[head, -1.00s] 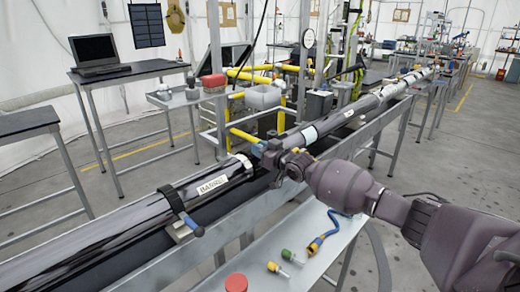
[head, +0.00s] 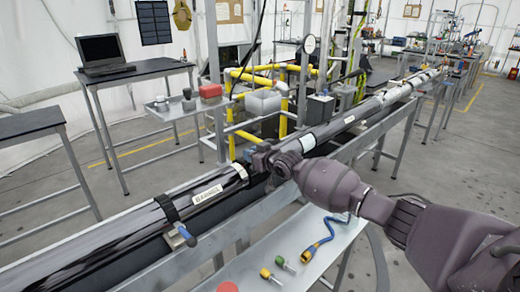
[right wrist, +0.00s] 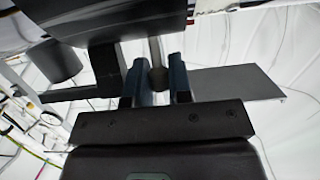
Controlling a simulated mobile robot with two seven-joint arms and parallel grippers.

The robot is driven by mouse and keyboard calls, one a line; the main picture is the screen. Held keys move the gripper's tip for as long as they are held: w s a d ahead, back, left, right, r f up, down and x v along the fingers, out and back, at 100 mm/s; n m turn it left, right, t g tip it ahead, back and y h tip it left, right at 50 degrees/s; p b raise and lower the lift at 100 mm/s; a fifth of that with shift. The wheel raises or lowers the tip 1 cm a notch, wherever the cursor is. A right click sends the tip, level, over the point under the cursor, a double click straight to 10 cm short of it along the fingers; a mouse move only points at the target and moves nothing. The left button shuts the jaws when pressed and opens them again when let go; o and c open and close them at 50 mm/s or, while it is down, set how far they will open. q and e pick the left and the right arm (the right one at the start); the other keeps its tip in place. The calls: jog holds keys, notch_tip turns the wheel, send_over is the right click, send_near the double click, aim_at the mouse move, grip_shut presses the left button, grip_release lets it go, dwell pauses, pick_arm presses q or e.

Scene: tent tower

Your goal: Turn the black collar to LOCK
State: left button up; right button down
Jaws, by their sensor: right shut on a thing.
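The black collar (head: 241,171) shows at the end of the long dark tube labelled BARREL (head: 213,191), at the joint with the farther tube. My right gripper (head: 262,157) is at this joint and covers part of it. In the right wrist view my right gripper (right wrist: 157,82) has its two fingers closed around a grey round-ended peg (right wrist: 156,60) under a dark rounded body (right wrist: 110,12), which looks like the collar. Any LOCK mark is too small or hidden to read. My left gripper is out of view.
The tubes lie along a long metal rail bench. A clamp with a blue handle (head: 186,236) grips the near tube. A front shelf (head: 318,262) holds a blue cable (head: 322,243) and small yellow and green parts. Yellow pipes (head: 262,68) stand behind.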

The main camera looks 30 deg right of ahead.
jog(key=shift+w+a+r+g, duration=0.1)
jog(key=shift+w+r+g, duration=0.2)
jog(key=shift+w+g, duration=0.2)
jog(key=shift+w+a+g+h, duration=0.1)
jog(key=shift+w+g+h, duration=0.3)
jog(key=shift+w+g, duration=0.35)
jog(key=w+g, duration=0.2)
jog(key=g, duration=0.1)
jog(key=shift+a+f+h+b, duration=0.2)
jog(key=shift+a+h+b, duration=0.1)
jog(key=shift+a+b, duration=0.05)
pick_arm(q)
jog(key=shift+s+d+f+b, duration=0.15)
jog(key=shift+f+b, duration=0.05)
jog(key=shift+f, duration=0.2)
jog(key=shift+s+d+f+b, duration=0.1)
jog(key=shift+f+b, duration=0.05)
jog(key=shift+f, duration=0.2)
pick_arm(e)
jog(key=shift+w+a, duration=0.1)
jog(key=shift+w, duration=0.25)
jog(key=shift+w+t, duration=0.1)
jog(key=shift+t, duration=0.15)
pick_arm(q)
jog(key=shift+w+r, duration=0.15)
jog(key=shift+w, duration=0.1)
